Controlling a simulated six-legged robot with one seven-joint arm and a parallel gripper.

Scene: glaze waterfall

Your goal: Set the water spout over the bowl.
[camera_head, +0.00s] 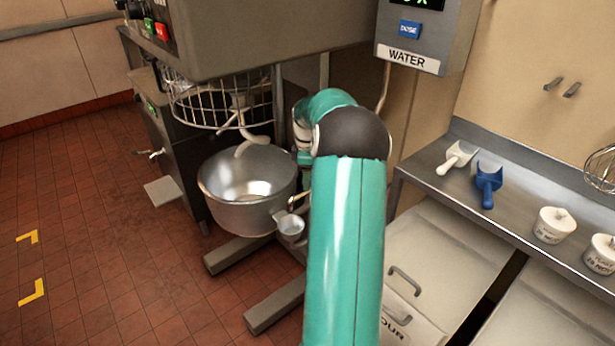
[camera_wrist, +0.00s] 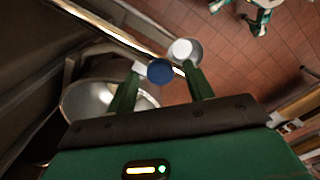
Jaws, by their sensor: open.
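The steel bowl (camera_head: 230,215) sits under the mixer in the head view; it also shows at the left of the wrist view (camera_wrist: 72,103). A round blue knob (camera_wrist: 160,72) lies between my gripper's (camera_wrist: 162,67) spread fingers, in line with the gap. The jaws are open; I cannot tell whether they touch the knob. A metal pipe (camera_wrist: 110,30) crosses the upper left of the wrist view. I cannot tell which part is the spout. In the head view, my arm hides most of the gripper and the knob.
A small round metal cup (camera_head: 290,228) shows beside the bowl. The mixer's wire guard (camera_head: 220,105) and hook (camera_head: 250,142) hang above the bowl. The WATER box (camera_head: 424,35) is on the wall. A steel counter (camera_head: 510,205) holds scoops and tubs. Tiled floor at left is clear.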

